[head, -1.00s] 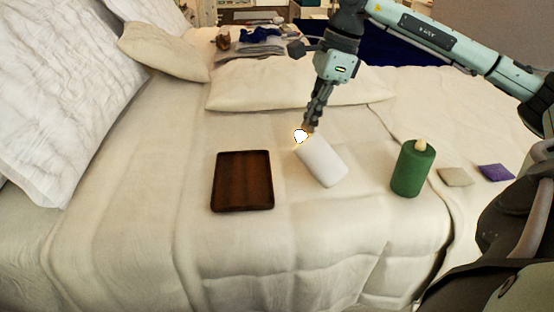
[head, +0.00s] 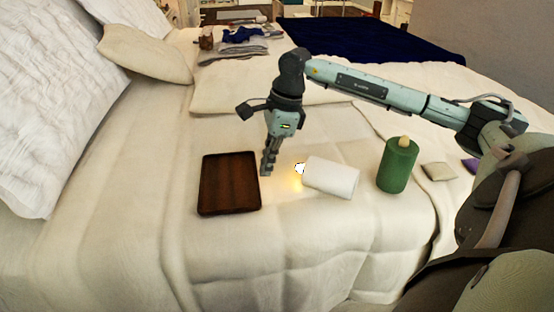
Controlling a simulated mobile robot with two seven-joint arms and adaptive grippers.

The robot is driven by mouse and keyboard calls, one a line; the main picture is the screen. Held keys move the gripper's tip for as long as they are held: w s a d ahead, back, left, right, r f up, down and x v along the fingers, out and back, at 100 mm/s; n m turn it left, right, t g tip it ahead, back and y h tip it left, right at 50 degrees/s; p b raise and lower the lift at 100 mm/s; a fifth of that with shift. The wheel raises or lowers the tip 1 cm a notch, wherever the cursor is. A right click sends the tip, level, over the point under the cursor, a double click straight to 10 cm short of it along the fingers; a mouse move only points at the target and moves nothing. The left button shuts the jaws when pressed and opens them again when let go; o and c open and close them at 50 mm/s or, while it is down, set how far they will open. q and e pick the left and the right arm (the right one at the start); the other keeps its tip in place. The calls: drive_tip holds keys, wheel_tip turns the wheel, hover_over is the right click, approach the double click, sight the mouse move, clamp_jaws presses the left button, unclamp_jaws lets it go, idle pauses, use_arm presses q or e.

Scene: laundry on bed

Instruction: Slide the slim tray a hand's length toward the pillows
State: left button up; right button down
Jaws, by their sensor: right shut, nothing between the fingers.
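The slim dark brown tray (head: 229,184) lies flat on the bed, left of centre, and looks empty. The pillows are to its left: large white ones (head: 65,90) and a smaller cream one (head: 146,53). My right gripper (head: 266,171) is shut and empty, pointing down just right of the tray's right edge, near its far half. A small gap seems to show between fingers and tray; I cannot tell whether they touch the bed. My left gripper is not in view.
A white cylinder (head: 332,177) with a glowing end lies right of my gripper. A green candle (head: 397,168) stands farther right, by a beige sachet (head: 438,171) and a purple one (head: 470,165). Folded clothes (head: 238,45) lie at the back. Bed left of the tray is clear.

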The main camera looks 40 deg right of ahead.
sight(176, 186)
idle(0.3)
drive_tip(key=w+a, duration=0.1)
drive_tip(key=a, duration=0.2)
drive_tip(key=w+a, duration=0.2)
drive_tip(key=a, duration=0.1)
drive_tip(key=w+a, duration=0.2)
drive_tip(key=a, duration=0.1)
drive_tip(key=shift+w, duration=0.25)
drive_tip(key=w+a, duration=0.1)
drive_tip(key=a, duration=0.1)
drive_tip(key=w+a, duration=0.2)
drive_tip(key=a, duration=0.1)
drive_tip(key=w+a, duration=0.1)
drive_tip(key=a, duration=0.2)
drive_tip(key=shift+w, duration=0.35)
drive_tip(key=shift+w+a, duration=0.1)
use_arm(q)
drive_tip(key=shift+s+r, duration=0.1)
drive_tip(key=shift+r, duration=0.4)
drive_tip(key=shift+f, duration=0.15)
